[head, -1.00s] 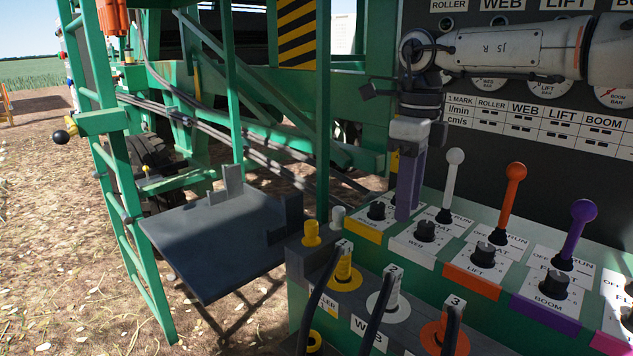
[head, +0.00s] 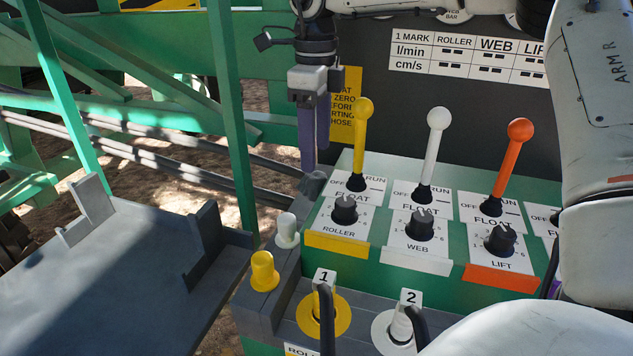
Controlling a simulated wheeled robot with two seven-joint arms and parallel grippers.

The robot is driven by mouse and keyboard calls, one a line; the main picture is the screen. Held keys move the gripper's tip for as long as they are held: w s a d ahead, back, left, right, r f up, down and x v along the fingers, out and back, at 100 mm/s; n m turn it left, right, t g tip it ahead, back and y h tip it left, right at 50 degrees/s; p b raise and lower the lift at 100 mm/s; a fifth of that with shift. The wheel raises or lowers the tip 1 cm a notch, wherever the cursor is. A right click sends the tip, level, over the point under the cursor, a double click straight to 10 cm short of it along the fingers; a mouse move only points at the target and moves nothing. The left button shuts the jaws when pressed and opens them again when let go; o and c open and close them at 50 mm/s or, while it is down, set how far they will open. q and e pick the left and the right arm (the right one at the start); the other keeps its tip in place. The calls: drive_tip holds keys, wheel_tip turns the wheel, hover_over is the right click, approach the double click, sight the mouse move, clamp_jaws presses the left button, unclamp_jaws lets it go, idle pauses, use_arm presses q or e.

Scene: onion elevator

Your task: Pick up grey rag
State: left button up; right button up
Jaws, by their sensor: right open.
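A small, dark grey, crumpled lump that looks like the grey rag (head: 314,184) lies at the back end of the grey ledge, left of the yellow ROLLER lever's panel. My right gripper (head: 309,168) points down from above with its purple fingers just over the lump. The fingers overlap its upper edge in the picture, so I cannot tell whether they touch it. The jaws are seen nearly edge-on, and nothing is visibly held. My left gripper is out of view.
Yellow (head: 362,145), white (head: 437,150) and orange (head: 512,160) levers stand right of the gripper. White (head: 287,228) and yellow (head: 263,270) caps stand on the ledge in front. A dark platform (head: 125,275) lies left, and a green post (head: 232,130) stands between.

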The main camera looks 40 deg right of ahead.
sight(316, 176)
drive_tip(key=shift+f, duration=1.3)
wheel_tip(316, 176, down, 4)
drive_tip(key=shift+r, duration=0.15)
drive_tip(key=shift+f, duration=0.2)
drive_tip(key=c, duration=1.1)
drive_tip(key=shift+c, duration=0.2)
drive_tip(key=shift+r, duration=0.15)
